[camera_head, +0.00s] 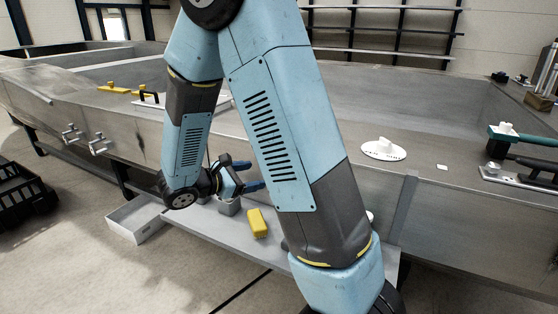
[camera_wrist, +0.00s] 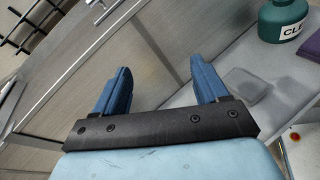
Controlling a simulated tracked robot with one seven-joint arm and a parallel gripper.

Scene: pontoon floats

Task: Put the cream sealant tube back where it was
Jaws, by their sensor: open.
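I cannot make out the cream sealant tube in either view. My gripper (camera_head: 256,175) is in front of the metal hull side, above the low grey shelf (camera_head: 182,222). In the wrist view my gripper (camera_wrist: 160,68) has its two blue fingers wide apart, with nothing between them. A small pale piece (camera_head: 370,215) shows beside my arm in the head view; most of it is hidden, so I cannot tell what it is.
A grey holder (camera_head: 229,206) and a yellow block (camera_head: 257,224) are on the shelf below my gripper. A green bottle (camera_wrist: 283,20) and a grey pad-like thing (camera_wrist: 246,86) are to the right in the wrist view. A pale tray (camera_head: 140,220) lies left.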

